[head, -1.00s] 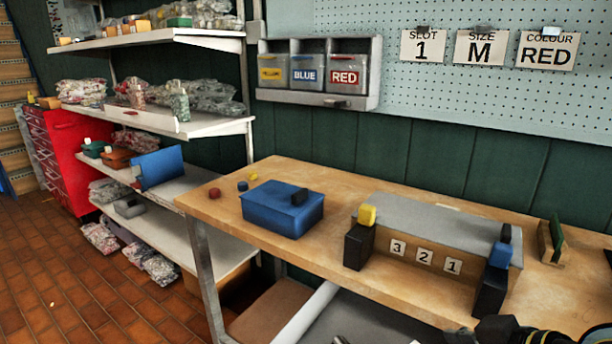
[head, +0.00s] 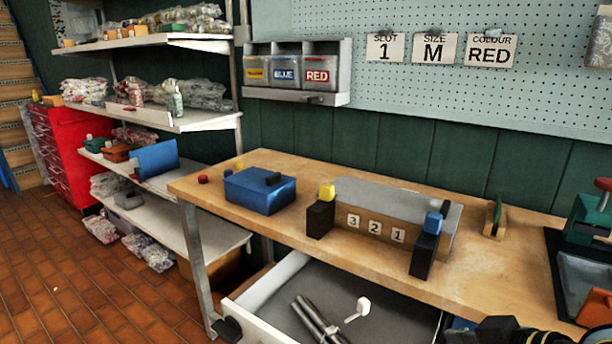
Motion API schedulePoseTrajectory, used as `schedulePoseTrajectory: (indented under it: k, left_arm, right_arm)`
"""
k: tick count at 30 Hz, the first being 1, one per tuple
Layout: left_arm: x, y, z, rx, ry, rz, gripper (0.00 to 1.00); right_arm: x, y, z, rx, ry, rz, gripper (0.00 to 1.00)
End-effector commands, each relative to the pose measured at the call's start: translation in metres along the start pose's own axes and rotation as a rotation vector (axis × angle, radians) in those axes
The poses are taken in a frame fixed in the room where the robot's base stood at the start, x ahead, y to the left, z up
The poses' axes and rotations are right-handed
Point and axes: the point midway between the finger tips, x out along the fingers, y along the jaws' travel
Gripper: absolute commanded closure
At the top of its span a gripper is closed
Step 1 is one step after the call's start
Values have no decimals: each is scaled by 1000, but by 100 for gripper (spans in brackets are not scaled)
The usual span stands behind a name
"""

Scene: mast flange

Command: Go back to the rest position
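A dark part of my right arm (head: 498,330) with a yellow-marked piece beside it shows at the bottom right edge, in front of the workbench. I cannot make out its fingertips or whether they hold anything. I see no clear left gripper. A black piece (head: 228,330) sits at the left front of the open drawer (head: 262,282); what it belongs to is unclear. On the workbench (head: 490,270) stands a grey-topped rack (head: 385,200) with labels 3, 2, 1, a yellow block (head: 327,192) at its left and a blue block (head: 433,222) at its right.
A blue box (head: 258,192) with a black block on top stands on the bench's left. A green-and-red device (head: 590,220) stands at the right. Floor (head: 75,280) at left is clear.

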Motion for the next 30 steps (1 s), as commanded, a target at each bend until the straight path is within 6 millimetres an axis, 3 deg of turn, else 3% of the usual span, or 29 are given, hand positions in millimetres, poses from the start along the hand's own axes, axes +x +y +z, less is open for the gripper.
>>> schedulePoseTrajectory:
  k: [11, 26, 30]
  left_arm:
    - [0, -6, -9, 2, 13, -7, 100]
    - [0, -2, -2, 1, 3, -2, 100]
    - [7, 0, 0, 0, 2, 0, 100]
  right_arm:
    - [-43, -13, 47, 107, -194, 64, 28]
    - [-154, -23, 116, 391, -505, 343, 28]
    - [-128, -16, 141, 407, -526, 351, 28]
